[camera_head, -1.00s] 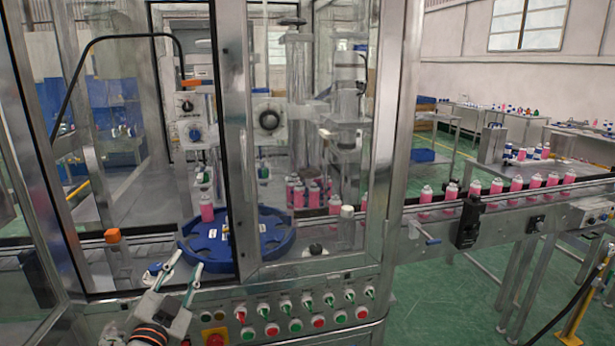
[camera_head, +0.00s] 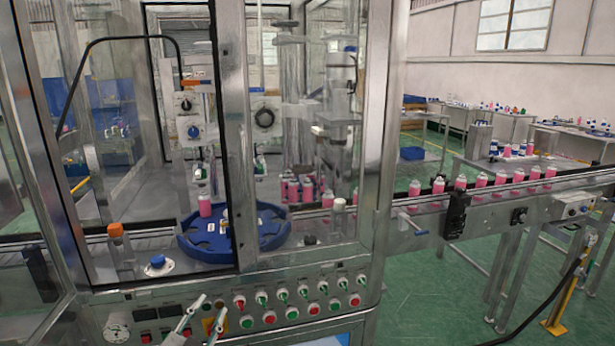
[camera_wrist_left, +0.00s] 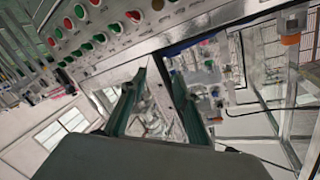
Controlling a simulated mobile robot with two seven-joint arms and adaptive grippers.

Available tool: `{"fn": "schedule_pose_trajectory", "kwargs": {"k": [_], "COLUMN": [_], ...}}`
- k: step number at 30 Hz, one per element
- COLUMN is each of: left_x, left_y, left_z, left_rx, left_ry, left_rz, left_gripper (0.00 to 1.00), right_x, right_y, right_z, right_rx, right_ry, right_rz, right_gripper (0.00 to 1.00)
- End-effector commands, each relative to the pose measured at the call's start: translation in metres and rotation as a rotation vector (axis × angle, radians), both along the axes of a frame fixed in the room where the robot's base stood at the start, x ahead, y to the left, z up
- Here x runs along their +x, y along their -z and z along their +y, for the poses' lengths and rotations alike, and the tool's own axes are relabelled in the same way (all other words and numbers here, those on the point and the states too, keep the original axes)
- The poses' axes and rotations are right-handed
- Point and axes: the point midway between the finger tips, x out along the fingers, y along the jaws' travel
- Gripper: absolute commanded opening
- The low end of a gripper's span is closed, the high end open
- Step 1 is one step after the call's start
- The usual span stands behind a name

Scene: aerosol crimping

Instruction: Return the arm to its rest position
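My left gripper (camera_head: 209,307) is at the bottom of the head view, in front of the machine's control panel (camera_head: 275,306). Its two fingertips are apart with nothing between them. In the left wrist view the two green fingers (camera_wrist_left: 158,88) are also spread and empty, with the panel's buttons beyond them at upper left. Most of my left arm is out of the head view. My right gripper does not show.
The crimping machine's metal frame (camera_head: 228,130) stands close ahead. Inside it, a blue rotary table (camera_head: 200,247) carries a pink can (camera_head: 205,206). A conveyor (camera_head: 500,199) with several pink cans runs off right.

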Motion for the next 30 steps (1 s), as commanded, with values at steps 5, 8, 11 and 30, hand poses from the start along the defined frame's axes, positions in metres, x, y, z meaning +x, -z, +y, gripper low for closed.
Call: {"fn": "schedule_pose_trajectory", "kwargs": {"k": [5, 8, 11, 30], "left_x": [-0.004, -0.013, -0.036, -0.271], "left_y": [0.009, 0.029, 0.07, 0.296], "left_z": [-0.003, -0.004, -0.003, 0.004], "left_rx": [-0.008, -0.023, -0.06, -0.338], "left_ry": [0.005, 0.008, 0.01, -0.065], "left_rz": [0.017, 0.05, 0.124, 0.61], "left_gripper": [0.31, 0.31, 0.31, 0.31], "right_x": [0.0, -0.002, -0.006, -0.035], "right_y": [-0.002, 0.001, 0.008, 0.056], "right_z": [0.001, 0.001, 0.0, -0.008], "right_rx": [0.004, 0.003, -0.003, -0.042], "right_ry": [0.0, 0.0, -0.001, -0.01], "right_rz": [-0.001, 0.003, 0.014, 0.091], "right_gripper": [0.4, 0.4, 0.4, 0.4]}}
